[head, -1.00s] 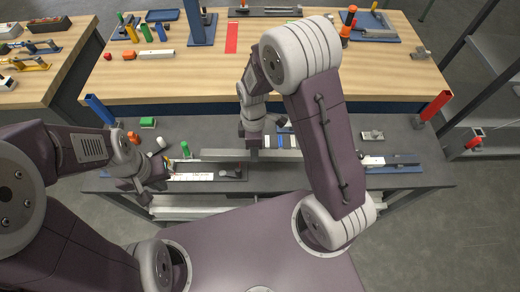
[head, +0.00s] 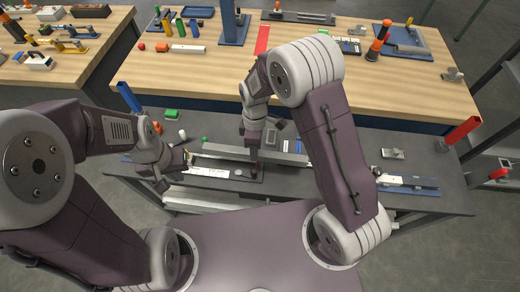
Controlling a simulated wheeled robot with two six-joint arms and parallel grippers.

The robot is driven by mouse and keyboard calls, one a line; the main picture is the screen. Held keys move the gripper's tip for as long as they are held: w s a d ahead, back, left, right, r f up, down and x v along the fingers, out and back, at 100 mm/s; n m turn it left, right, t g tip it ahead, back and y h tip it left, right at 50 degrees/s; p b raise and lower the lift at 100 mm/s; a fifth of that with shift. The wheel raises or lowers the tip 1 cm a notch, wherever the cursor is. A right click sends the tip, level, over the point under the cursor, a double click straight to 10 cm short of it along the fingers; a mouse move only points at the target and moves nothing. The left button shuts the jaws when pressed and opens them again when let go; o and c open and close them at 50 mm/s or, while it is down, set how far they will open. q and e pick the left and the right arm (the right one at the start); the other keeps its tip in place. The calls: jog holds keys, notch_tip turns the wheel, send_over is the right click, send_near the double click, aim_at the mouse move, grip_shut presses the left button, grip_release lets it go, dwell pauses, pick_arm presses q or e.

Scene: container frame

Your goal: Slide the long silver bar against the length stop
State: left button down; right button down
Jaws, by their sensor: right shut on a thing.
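In front of the bar's left part is a dark fixture with a pale ruler-like strip (head: 208,172). My left gripper (head: 172,178) is at the left end of this fixture, clear of the bar, and its fingers look apart and empty. A length stop cannot be made out for certain. The area by the bar's left end is partly hidden by my left gripper.
A blue post (head: 129,97) and a red post (head: 462,130) stand at the shelf's ends. A green block (head: 172,114) lies behind my left gripper. A blue-based fixture (head: 412,190) is at the right. The wooden bench (head: 190,70) rises behind.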

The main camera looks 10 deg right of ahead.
aim_at(239, 148)
jog(key=shift+w+a+p, duration=0.15)
jog(key=shift+w+a, duration=0.25)
jog(key=shift+a, duration=0.45)
jog(key=shift+w+a+p, duration=0.1)
jog(key=shift+w+a, duration=0.35)
jog(key=shift+a, duration=0.45)
jog(key=shift+w+a+p, duration=0.15)
jog(key=shift+w+a, duration=0.25)
jog(key=shift+a, duration=0.45)
jog(key=shift+f, duration=0.15)
jog(key=shift+f+b, duration=3.5)
jog(key=shift+f, duration=1.4)
jog(key=shift+w+a, duration=0.15)
jog(key=shift+a, duration=0.45)
jog(key=c, duration=1.1)
grip_release()
jog(key=shift+o, duration=0.2)
jog(key=o, duration=0.6)
